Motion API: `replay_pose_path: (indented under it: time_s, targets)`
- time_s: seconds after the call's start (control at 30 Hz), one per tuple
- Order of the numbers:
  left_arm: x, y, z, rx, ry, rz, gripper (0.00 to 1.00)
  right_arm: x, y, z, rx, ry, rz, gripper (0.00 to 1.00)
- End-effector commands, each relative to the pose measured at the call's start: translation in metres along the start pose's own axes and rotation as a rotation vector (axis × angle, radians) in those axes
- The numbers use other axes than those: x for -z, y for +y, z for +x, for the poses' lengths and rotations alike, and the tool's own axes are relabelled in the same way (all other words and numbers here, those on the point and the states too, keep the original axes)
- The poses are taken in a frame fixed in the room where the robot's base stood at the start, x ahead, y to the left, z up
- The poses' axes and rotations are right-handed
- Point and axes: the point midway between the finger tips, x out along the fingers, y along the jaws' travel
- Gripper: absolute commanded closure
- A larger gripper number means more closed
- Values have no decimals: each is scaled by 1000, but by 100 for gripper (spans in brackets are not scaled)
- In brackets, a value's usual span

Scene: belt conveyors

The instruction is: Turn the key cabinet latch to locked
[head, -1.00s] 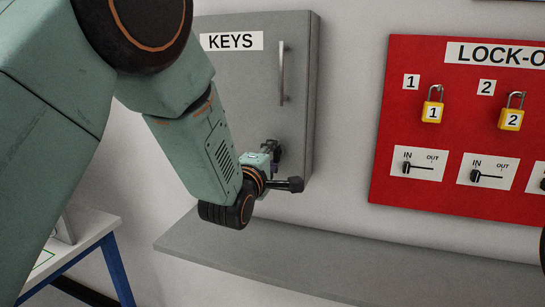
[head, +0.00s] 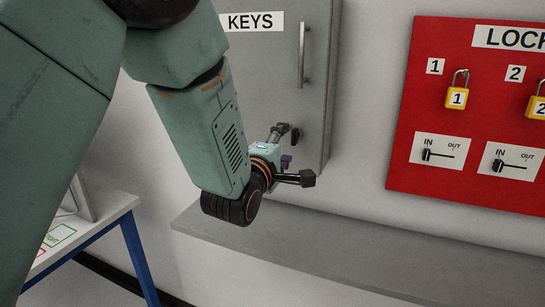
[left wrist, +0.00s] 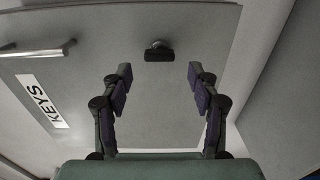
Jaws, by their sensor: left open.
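The grey key cabinet (head: 318,95) hangs on the wall, with a KEYS label and a vertical bar handle (head: 302,55). Its latch, a small dark knob (head: 295,136), sits low on the door. In the left wrist view the latch (left wrist: 159,52) is a dark bar lying parallel to the handle (left wrist: 38,48). My left gripper (head: 285,147) is open and empty in front of the door. In the left wrist view its fingers (left wrist: 160,78) are spread wide, with the latch beyond the tips and roughly centred between them. No contact shows. My right gripper is out of view.
A red lock-out board (head: 400,170) with yellow padlocks and IN/OUT switches hangs to the right. A grey shelf (head: 330,250) runs along the wall below the cabinet. A white-topped table (head: 100,215) with blue legs stands at the lower left.

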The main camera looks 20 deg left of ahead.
Motion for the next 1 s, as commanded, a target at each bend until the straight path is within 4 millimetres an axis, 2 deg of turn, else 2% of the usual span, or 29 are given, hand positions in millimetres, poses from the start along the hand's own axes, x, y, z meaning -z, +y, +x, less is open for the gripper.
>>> replay_pose_path:
  time_s: [0.2,0.4,0.6,1.0]
  targets:
    - [0,0,-41,0,0,1,40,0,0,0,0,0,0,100]
    - [0,0,-68,0,1,-1,40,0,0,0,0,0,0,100]
    - [0,0,-79,-2,1,-1,40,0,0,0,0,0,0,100]
    - [0,0,-79,-1,1,-1,40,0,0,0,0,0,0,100]
